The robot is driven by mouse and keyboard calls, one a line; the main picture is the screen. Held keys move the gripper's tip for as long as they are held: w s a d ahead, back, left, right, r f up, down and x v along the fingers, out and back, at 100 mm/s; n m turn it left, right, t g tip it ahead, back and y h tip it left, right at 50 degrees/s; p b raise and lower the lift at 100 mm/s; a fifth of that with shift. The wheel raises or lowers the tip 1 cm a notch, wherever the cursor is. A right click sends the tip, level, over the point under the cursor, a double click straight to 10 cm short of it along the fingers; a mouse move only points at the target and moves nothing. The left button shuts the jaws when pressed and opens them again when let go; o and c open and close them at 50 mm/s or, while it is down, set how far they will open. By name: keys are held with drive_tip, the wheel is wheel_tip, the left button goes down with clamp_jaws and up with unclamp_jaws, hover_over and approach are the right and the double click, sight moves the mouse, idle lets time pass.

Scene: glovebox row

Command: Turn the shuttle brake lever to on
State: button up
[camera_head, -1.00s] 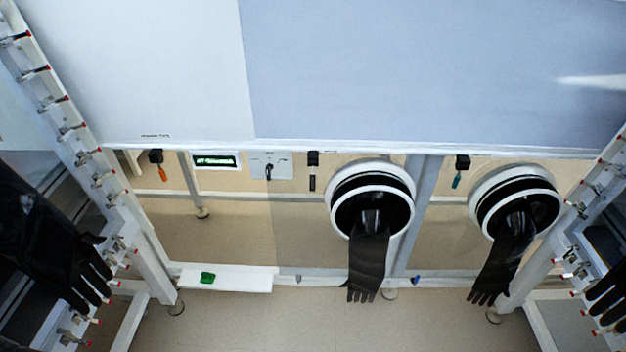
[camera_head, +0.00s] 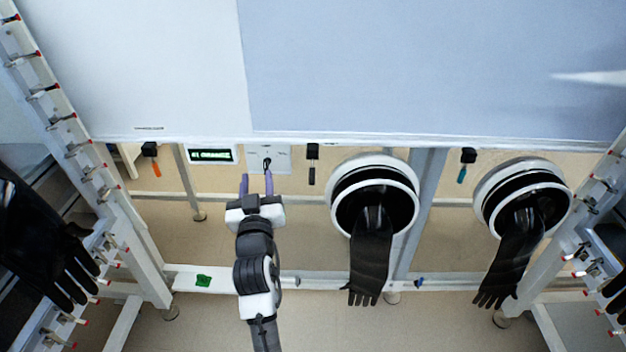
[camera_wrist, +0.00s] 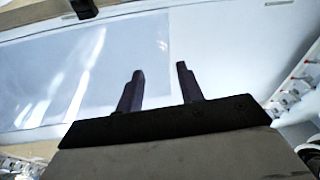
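A small black lever on a pale plate (camera_head: 281,157) sits under the white panel, right of a green-lit display; I take it to be the shuttle brake lever (camera_head: 267,163). Its marks are too small to read. My gripper (camera_head: 257,183) is just below the plate in the head view, its two purple fingers spread apart with nothing between them. The right finger shows close below the lever; I cannot tell whether it touches. In the wrist view the open fingers (camera_wrist: 160,85) point up at a pale surface, and the lever is not discernible.
The display (camera_head: 210,155) is left of the plate. A black-handled tool (camera_head: 313,163) hangs to its right. Two round ports with black gloves (camera_head: 371,252) stand further right. A white ledge (camera_head: 185,279) with a green item (camera_head: 203,281) runs below. Pegged side frames flank both sides.

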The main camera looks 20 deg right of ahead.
sight(313, 171)
drive_tip(key=s+d+f+m+g+h, duration=0.2)
drive_tip(key=d+f+g+h, duration=0.15)
drive_tip(key=d+f, duration=0.6)
drive_tip(key=x, duration=0.4)
drive_tip(key=p+x, duration=0.1)
drive_tip(key=x, duration=0.3)
drive_tip(key=r+p+x, duration=0.1)
drive_tip(key=x, duration=0.3)
drive_tip(key=shift+d, duration=0.3)
drive_tip(key=shift+x, duration=0.85)
clamp_jaws()
